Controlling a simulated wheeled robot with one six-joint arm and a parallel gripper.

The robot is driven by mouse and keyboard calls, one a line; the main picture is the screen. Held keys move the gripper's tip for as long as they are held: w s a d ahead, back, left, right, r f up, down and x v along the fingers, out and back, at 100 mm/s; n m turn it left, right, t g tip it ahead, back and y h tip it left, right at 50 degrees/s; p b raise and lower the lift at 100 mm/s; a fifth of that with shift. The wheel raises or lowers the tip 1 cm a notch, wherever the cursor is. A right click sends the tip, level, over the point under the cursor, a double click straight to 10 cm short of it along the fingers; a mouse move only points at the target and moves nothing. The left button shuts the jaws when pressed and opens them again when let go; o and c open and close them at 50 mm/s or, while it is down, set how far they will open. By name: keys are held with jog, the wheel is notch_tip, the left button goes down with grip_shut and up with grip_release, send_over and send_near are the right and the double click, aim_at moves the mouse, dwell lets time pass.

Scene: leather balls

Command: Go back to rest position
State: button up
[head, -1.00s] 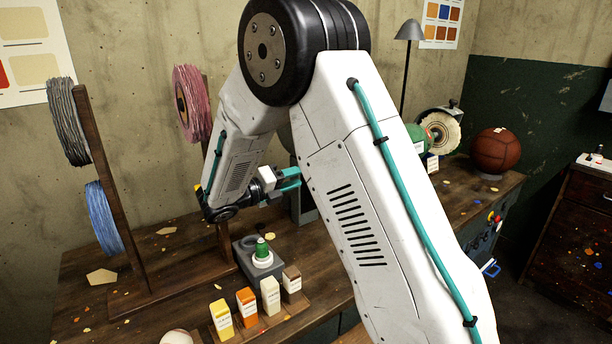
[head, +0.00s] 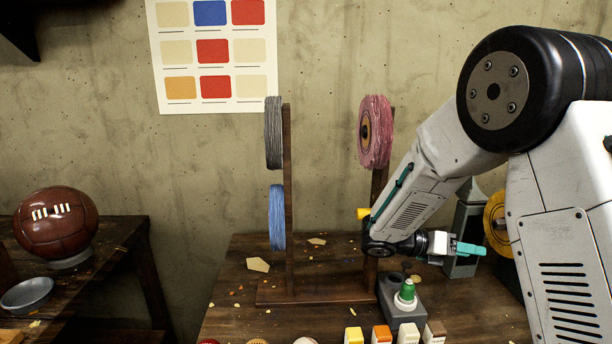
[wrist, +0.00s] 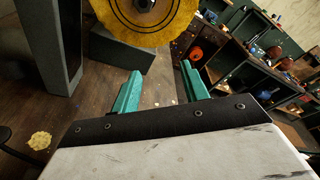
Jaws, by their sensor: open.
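My gripper (head: 468,248) is at the right of the head view, held above the wooden workbench (head: 225,318) and pointing right. In the wrist view my gripper (wrist: 160,90) shows two teal fingers spread apart with nothing between them. A yellow buffing wheel (head: 497,224) stands just beyond the fingers, partly hidden by my arm. In the wrist view the yellow wheel (wrist: 145,18) fills the top, apart from the fingers.
A wooden rack (head: 289,200) with grey, blue and pink discs stands left of my arm. A grey block with a green-topped button (head: 407,290) sits below my gripper. Small cartons (head: 381,334) line the front. A brown ball (head: 56,226) and bowl (head: 27,295) are on a left table.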

jog(key=s+a+r+m+t+y, duration=0.1)
jog(key=s+a+r+m+y, duration=0.2)
jog(key=s+m+y, duration=0.2)
jog(key=s+a+r+m+t+y, duration=0.1)
jog(key=s+a+m+y, duration=0.3)
jog(key=s+m, duration=0.7)
jog(key=s+a+r+m+y, duration=0.3)
jog(key=s+m+y, duration=0.4)
jog(key=s, duration=0.8)
jog(key=shift+a+r+m+t, duration=0.25)
jog(key=shift+r+m+t, duration=0.15)
jog(key=shift+r+m, duration=0.5)
